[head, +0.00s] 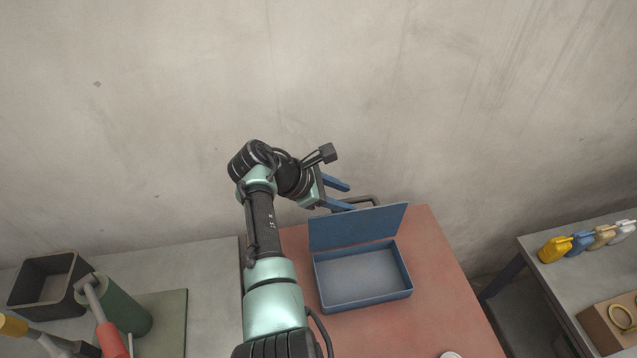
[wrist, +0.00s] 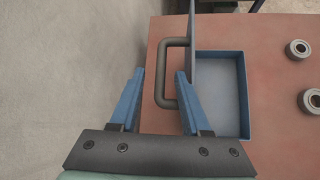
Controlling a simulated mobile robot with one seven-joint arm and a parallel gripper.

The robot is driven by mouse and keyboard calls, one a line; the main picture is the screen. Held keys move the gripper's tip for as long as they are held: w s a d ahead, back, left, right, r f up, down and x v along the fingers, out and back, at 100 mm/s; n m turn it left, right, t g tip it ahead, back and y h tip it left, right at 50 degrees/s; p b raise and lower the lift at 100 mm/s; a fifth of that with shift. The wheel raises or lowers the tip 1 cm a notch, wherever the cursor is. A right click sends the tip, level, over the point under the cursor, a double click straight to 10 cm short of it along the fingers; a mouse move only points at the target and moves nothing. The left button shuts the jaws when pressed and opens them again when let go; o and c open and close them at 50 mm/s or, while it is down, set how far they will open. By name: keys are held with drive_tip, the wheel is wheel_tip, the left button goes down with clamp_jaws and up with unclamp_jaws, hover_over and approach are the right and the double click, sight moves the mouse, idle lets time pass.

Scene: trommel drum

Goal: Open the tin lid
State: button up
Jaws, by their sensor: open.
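The blue tin (head: 362,302) stands on the red table, and its inside looks empty. Its lid (head: 358,228) is raised, standing up along the tin's back edge and leaning slightly back. In the wrist view the tin (wrist: 243,100) is at the right, and the lid (wrist: 192,45) shows nearly edge-on with a dark handle (wrist: 162,72) on its outer side. My gripper (head: 349,194) is behind the lid near the wall. It also shows in the wrist view (wrist: 160,75), open, with its two blue fingers apart on either side of the handle. I cannot tell whether a finger touches the lid.
The red table (head: 440,270) has free room right of the tin. Grey round parts (wrist: 298,49) lie beyond the tin in the wrist view. The wall (head: 180,120) is close behind my gripper. A grey bench at left holds a dark bin (head: 45,285) and a green cylinder (head: 122,305).

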drive_tip(key=v, duration=0.9)
drive_tip(key=shift+b, duration=0.3)
drive_tip(key=shift+a, duration=0.1)
drive_tip(key=w+a+r+m+t+y, duration=0.1)
drive_tip(key=w+r+m+t+y, duration=0.15)
drive_tip(key=r+m+t, duration=0.65)
drive_tip(key=w+a+r+m+t+y, duration=0.1)
drive_tip(key=w+a+r+t+y, duration=0.2)
drive_tip(key=r, duration=1.1)
drive_tip(key=s+d+r+m+t+y, duration=0.1)
drive_tip(key=s+r+m+t, duration=0.3)
drive_tip(key=s+r, duration=0.8)
drive_tip(key=s+d+r+m+t+y, duration=0.2)
drive_tip(key=s+d+r+m+t, duration=0.2)
drive_tip(key=s+r+t, duration=0.3)
drive_tip(key=s+r+m, duration=0.1)
drive_tip(key=s+r, duration=0.4)
drive_tip(key=r, duration=0.2)
drive_tip(key=shift+s+r+t, duration=0.25)
drive_tip(key=shift+s+t, duration=0.1)
drive_tip(key=shift+t, duration=0.05)
